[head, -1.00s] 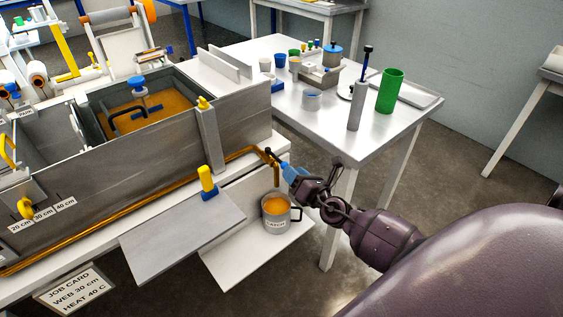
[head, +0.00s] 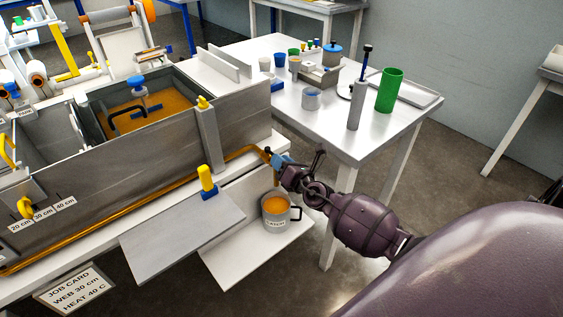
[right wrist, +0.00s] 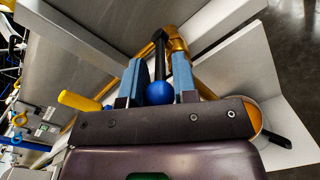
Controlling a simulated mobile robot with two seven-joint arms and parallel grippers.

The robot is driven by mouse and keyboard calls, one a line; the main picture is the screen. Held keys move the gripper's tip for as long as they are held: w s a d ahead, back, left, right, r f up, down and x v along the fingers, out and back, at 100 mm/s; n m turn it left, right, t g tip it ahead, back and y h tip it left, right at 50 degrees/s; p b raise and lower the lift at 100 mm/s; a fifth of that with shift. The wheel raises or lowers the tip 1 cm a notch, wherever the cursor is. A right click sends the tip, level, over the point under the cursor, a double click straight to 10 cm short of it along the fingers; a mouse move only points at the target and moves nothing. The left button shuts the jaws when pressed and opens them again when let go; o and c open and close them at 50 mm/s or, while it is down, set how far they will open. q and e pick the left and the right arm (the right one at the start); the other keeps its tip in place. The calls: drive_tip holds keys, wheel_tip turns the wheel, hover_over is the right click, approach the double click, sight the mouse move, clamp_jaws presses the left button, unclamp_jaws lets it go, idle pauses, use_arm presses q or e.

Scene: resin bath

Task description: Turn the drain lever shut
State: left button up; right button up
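The drain lever is a black bar (right wrist: 159,48) with a blue ball knob (right wrist: 160,93) in the right wrist view, beside the orange drain pipe (right wrist: 177,45). The pipe's end also shows in the head view (head: 275,172). My right gripper (right wrist: 157,72) has its two blue fingers on either side of the lever, with the ball between them; they look apart, and contact is unclear. In the head view my right gripper (head: 278,160) is at the pipe's end and hides most of the lever. A grey catch pot (head: 277,222) with orange liquid stands below. My left gripper is out of view.
The long grey bath (head: 150,165) holds orange resin at left. A yellow-handled valve (head: 207,180) stands beside a grey plate (head: 180,240) in front of it. A white table (head: 345,140) with cups and a green cylinder (head: 390,91) lies behind my right arm.

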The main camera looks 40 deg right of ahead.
clamp_jaws()
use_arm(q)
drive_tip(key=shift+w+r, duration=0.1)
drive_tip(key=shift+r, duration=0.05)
